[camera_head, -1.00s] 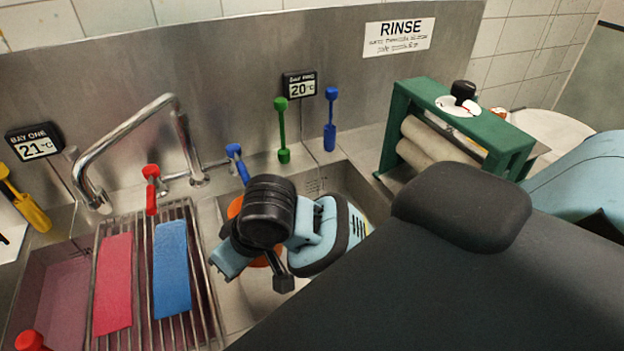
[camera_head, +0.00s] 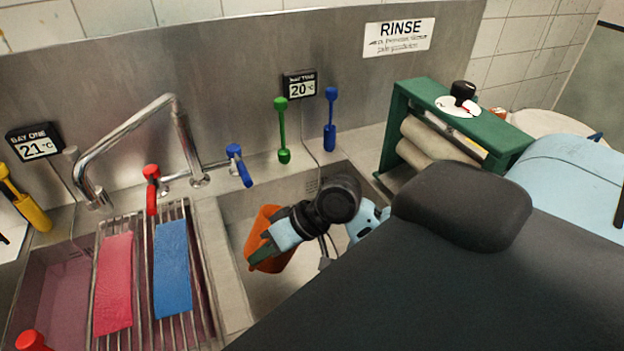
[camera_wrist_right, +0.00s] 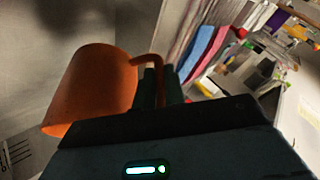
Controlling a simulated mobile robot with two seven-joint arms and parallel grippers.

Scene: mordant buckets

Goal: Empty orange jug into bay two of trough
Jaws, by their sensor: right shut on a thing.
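The orange jug (camera_head: 262,224) is in my right gripper (camera_head: 262,254), within the outline of bay two (camera_head: 262,300) of the steel trough. The jug looks tilted, and the arm partly covers it. In the right wrist view the jug (camera_wrist_right: 92,92) is at the left, and the dark gripper fingers (camera_wrist_right: 160,87) are shut at its handle (camera_wrist_right: 150,61). The inside of the jug is hidden, and no stream of liquid shows. Bay two has a 20 °C display (camera_head: 299,85) behind it. My left gripper is out of view.
Bay one (camera_head: 58,290), left of bay two, has a rack with a pink cloth (camera_head: 113,285) and a blue cloth (camera_head: 172,270). A tap (camera_head: 125,130) stands behind the divider. A green roller press (camera_head: 445,115) stands at the right. Green and blue tools (camera_head: 330,120) are at the back wall.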

